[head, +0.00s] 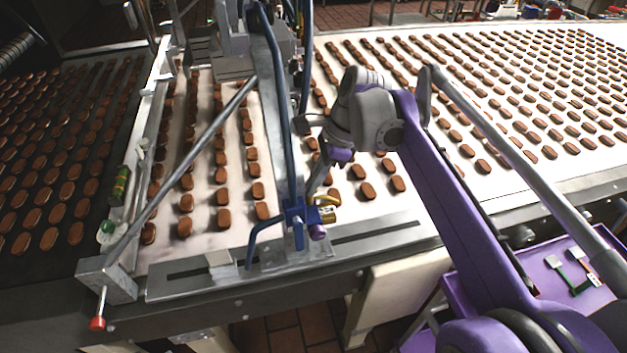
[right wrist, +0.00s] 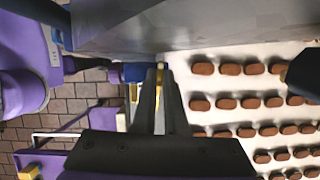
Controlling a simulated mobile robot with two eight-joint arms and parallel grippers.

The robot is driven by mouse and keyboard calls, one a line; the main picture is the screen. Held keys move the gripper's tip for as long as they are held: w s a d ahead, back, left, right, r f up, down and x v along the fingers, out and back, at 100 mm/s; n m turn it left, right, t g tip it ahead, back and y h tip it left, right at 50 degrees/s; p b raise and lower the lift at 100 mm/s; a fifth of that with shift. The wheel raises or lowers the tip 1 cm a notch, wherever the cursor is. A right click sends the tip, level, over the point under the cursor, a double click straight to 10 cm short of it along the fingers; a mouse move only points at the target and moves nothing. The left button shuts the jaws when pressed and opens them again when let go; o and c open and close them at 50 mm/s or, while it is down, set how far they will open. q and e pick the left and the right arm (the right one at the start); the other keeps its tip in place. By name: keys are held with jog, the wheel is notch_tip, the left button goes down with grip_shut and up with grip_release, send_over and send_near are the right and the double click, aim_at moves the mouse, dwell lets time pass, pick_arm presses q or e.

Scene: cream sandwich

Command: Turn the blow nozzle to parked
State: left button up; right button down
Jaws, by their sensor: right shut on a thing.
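A blue bracket with a blue pipe (head: 268,228) stands on the metal rail at the front edge of the conveyor. A brass-yellow piece (head: 328,212), which looks like part of the blow nozzle, sits on its right side. My right gripper (head: 313,190) reaches down to this piece from above. In the right wrist view the fingers (right wrist: 159,72) are close together on a small yellow part (right wrist: 160,62) beside the blue bracket (right wrist: 137,72). The fingers partly hide it, and I cannot tell which way the nozzle points. My left gripper is not in view.
Rows of brown biscuits (head: 367,191) lie on the white belt (head: 235,240) around the bracket. A slanted metal bar (head: 190,155) and upright blue tube (head: 282,110) stand to the left. A purple cart (head: 535,275) with small tools is at the lower right.

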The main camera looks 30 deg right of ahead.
jog(key=n, duration=0.2)
jog(key=n+g, duration=0.1)
jog(key=n, duration=0.1)
jog(key=shift+w+g, duration=0.2)
jog(key=shift+g, duration=0.1)
jog(key=n, duration=0.2)
jog(key=n+g, duration=0.1)
jog(key=n, duration=0.1)
jog(key=shift+w+g, duration=0.15)
jog(key=shift+g, duration=0.15)
jog(key=shift+n, duration=0.5)
jog(key=c, duration=1)
grip_release()
jog(key=shift+o, duration=0.2)
